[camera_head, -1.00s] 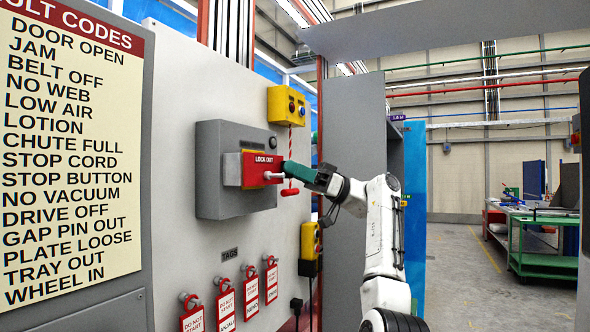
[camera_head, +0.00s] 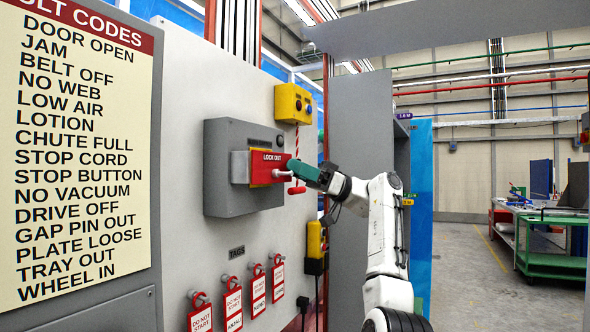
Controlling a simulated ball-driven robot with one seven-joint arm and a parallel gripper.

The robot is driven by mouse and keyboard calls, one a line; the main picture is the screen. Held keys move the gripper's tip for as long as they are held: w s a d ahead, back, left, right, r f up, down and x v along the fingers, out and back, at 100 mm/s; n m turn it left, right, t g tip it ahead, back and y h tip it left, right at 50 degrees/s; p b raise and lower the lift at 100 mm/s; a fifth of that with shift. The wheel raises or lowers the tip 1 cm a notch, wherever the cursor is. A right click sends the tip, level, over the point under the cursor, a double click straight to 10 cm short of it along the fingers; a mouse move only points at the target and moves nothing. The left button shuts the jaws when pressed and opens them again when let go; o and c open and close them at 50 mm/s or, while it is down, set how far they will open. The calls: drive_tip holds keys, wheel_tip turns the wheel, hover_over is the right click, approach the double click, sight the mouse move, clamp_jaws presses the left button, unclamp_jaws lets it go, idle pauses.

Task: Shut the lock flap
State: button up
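The red lock flap (camera_head: 266,160), lettered LOCK OUT, is on the front of a grey box (camera_head: 225,192) on the light wall panel. A pale peg or handle (camera_head: 280,173) sticks out at its lower right. My gripper (camera_head: 297,170), with green fingers, is at the flap's right edge, reaching in from the right. The fingertips look to be at or very near the flap; I cannot tell if they touch it. The gap between the fingers is hidden from this side.
A yellow button box (camera_head: 293,104) with a red and white cord hangs just above my gripper. Another yellow unit (camera_head: 315,240) is below. Several red tags (camera_head: 258,291) hang under the grey box. A fault code board (camera_head: 75,150) stands at left. Open floor (camera_head: 470,270) lies at right.

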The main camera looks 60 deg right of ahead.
drive_tip(key=b+v, duration=0.1)
drive_tip(key=v, duration=0.9)
drive_tip(key=shift+s+d+f, duration=0.25)
drive_tip(key=shift+s, duration=0.1)
